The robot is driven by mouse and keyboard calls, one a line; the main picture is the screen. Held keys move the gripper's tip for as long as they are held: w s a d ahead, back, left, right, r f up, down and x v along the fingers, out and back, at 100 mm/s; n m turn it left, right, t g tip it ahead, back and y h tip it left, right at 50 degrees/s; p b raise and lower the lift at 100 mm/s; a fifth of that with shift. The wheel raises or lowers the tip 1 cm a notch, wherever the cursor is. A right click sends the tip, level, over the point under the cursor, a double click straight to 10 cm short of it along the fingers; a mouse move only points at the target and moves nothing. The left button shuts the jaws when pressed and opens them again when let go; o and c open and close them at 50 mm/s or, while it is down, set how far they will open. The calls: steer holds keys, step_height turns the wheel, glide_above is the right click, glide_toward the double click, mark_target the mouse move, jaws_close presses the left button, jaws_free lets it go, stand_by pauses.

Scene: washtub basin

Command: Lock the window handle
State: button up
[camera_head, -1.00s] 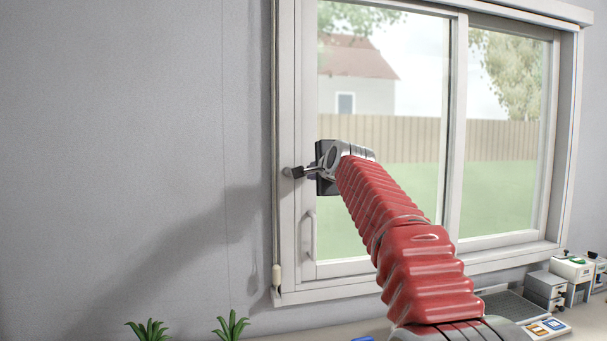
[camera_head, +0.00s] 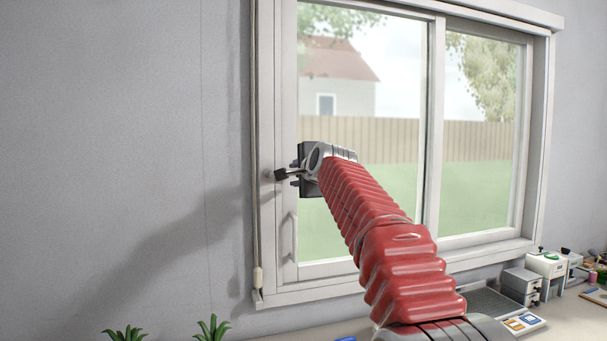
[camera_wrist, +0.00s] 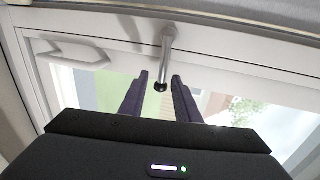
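The window handle (camera_wrist: 168,50) is a slim silver rod with a dark end, fixed to the white window frame (camera_wrist: 120,45) in the wrist view. My gripper (camera_wrist: 160,90) is open. One dark finger is on each side of the handle's free end, with visible gaps on both sides. In the head view my gripper (camera_head: 290,177) is at the left side of the window (camera_head: 365,205), by the frame. There the gripper and arm crowd the handle, and I cannot make out its shape clearly.
A white pull grip (camera_head: 287,235) is lower on the same frame, and a cord (camera_head: 256,200) hangs left of the window. Below are plants (camera_head: 212,328) and, at right, small boxes (camera_head: 522,285) on the counter. The wall at left is bare.

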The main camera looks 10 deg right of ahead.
steer(key=v, duration=1.3)
steer(key=shift+s+d, duration=0.2)
steer(key=shift+d, duration=0.1)
steer(key=shift+s+a, duration=0.1)
steer(key=shift+a, duration=0.05)
